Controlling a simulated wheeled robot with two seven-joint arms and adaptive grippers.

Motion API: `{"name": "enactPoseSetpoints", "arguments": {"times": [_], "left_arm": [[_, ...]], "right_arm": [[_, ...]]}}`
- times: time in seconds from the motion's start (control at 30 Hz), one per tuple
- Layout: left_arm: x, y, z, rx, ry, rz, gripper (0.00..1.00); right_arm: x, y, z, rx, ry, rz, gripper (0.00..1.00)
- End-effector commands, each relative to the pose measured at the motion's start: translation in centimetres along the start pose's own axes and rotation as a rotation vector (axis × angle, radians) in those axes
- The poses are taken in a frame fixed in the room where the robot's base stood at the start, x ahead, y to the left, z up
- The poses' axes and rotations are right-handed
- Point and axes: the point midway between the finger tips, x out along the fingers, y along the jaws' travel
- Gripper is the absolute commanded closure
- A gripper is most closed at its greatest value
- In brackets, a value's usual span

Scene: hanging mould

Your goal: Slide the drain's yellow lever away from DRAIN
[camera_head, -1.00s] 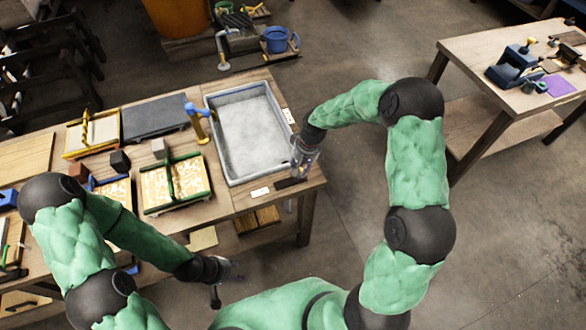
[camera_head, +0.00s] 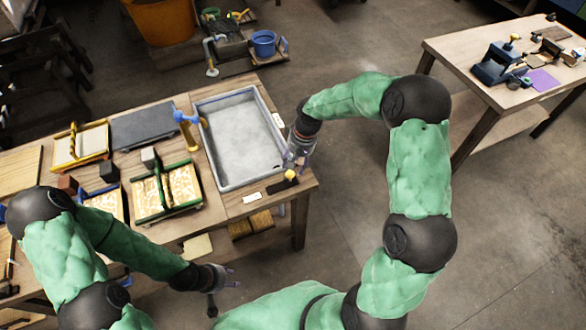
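The drain's yellow lever (camera_head: 290,175) shows as a small yellow knob on a dark plate (camera_head: 284,186) at the near right corner of the table, beside the grey basin (camera_head: 196,128). My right gripper (camera_head: 296,165) points down just above and behind the knob. Its fingertips are small and close to the knob; I cannot tell if they touch it or how far they are spread. My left gripper (camera_head: 232,277) is in front of the table's near edge, empty, with its fingers apart. A white label (camera_head: 251,197) lies left of the dark plate; its text is too small to read.
A blue and yellow tap-like piece (camera_head: 187,128) stands at the basin's left rim. Green-framed mould (camera_head: 167,192) and other trays fill the table's left. A second label (camera_head: 277,120) lies right of the basin. Another table (camera_head: 470,50) stands at far right, with open floor between.

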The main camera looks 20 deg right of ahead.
Motion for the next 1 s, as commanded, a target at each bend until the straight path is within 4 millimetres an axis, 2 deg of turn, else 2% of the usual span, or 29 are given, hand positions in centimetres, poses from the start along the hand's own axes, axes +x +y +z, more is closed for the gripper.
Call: {"name": "enactPoseSetpoints", "arguments": {"times": [0.03,0.2,0.4,1.0], "left_arm": [[0.0,0.0,0.0,0.000,0.000,0.000,0.60],[0.0,0.0,0.0,0.000,0.000,0.000,0.60],[0.0,0.0,0.0,0.000,0.000,0.000,0.60],[0.0,0.0,0.0,0.000,0.000,0.000,0.60]], "right_arm": [[-1.2,0.0,-0.1,0.000,0.005,0.000,0.46],[-4.2,0.1,-0.1,0.000,0.004,0.000,0.46],[-6.2,0.1,0.0,0.001,0.001,0.000,0.46],[-6.7,0.1,0.0,0.001,0.000,0.000,0.46]]}}
